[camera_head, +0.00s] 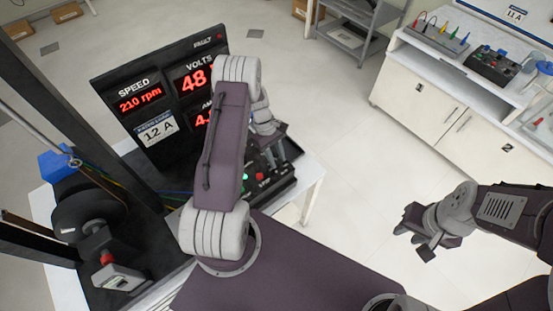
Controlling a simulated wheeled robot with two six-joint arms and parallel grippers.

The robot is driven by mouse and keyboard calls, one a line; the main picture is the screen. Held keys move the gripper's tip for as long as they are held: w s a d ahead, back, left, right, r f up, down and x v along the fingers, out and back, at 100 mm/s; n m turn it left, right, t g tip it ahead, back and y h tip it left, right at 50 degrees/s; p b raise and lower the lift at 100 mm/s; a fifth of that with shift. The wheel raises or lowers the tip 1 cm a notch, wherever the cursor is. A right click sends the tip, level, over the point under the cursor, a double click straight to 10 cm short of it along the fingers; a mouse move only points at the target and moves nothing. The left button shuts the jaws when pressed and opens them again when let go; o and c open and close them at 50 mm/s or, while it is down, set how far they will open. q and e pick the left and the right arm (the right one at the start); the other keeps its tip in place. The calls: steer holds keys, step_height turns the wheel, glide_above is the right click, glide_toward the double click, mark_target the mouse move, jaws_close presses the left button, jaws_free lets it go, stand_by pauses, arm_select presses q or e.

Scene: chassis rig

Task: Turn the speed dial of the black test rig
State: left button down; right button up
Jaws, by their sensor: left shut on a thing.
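The black test rig has an upright display board (128,82) at the left. It reads SPEED 210 rpm, VOLTS beginning 48, and AMPS beginning 4, partly covered by my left arm. A low black control box (284,183) with a green lamp and small red parts sits in front of the board. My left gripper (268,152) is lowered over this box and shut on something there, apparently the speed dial. The dial itself is hidden behind the gripper and arm. My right gripper (415,241) is open and empty, over bare floor at the right.
A black wheel (88,215), a blue block (55,165) and a red-buttoned box (118,278) are on the rig's left side. A 12 A card (157,129) is on the board. A white cabinet (420,85) with equipment stands back right. Floor between is clear.

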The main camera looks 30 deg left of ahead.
arm_select(q)
steer(key=shift+w+m+g, duration=0.15)
steer(key=shift+m+g, duration=0.15)
steer(key=shift+m, duration=0.5)
steer(key=shift+r+m+b, duration=0.1)
steer(key=shift+m+b, duration=0.2)
steer(key=c, duration=1.1)
jaws_free()
steer(key=shift+a+r, duration=0.15)
steer(key=shift+r, duration=0.05)
steer(key=b+v, duration=0.2)
steer(key=v, duration=0.6)
steer(key=shift+w+r, duration=0.1)
steer(key=shift+r, duration=0.2)
